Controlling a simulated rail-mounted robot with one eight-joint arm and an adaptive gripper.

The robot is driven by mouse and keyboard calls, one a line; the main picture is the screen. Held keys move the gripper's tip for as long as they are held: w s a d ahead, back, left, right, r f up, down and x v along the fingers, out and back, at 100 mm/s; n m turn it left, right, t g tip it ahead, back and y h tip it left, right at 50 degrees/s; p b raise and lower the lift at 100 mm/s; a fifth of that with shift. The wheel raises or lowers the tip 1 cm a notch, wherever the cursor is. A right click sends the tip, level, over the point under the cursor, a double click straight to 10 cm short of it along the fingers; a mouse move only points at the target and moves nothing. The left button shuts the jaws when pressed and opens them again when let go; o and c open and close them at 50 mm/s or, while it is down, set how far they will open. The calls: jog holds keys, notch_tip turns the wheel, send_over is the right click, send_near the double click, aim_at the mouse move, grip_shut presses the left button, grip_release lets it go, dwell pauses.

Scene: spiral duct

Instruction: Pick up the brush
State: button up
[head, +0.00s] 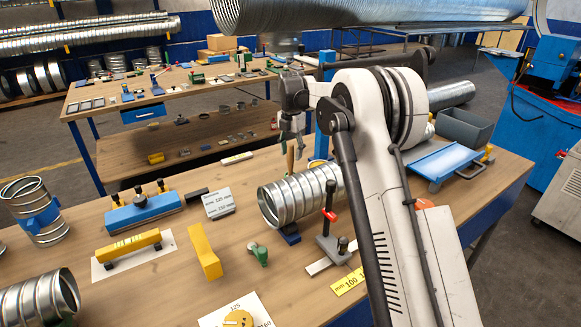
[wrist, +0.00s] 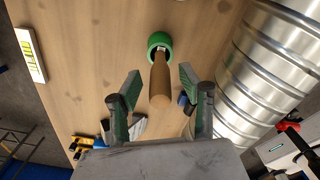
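The brush has a brown wooden handle (wrist: 160,84) and a round green base (wrist: 159,42), and stands on the wooden bench in the wrist view. In the head view its handle (head: 290,158) shows upright behind the metal duct; its base is hidden there. My gripper (wrist: 159,78) is open, with one finger on each side of the handle in the wrist view and visible gaps on both sides. In the head view my gripper (head: 291,138) points down above the handle. I cannot tell how far the fingertips are from the handle in height.
A ribbed metal duct (wrist: 280,75) lies close to the right of the brush in the wrist view, and it shows in the head view (head: 300,194). A yellow-marked white strip (wrist: 31,55) lies to the left. The bench between is clear. A clamp stand (head: 330,235) is in front of the duct.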

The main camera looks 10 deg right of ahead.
aim_at(291, 164)
jog(key=shift+s+a+f+p, duration=0.1)
jog(key=shift+f+p, duration=0.1)
jog(key=shift+f, duration=1.1)
jog(key=shift+a+f+p, duration=0.1)
jog(key=shift+f+p, duration=0.1)
jog(key=shift+f, duration=1.05)
grip_shut()
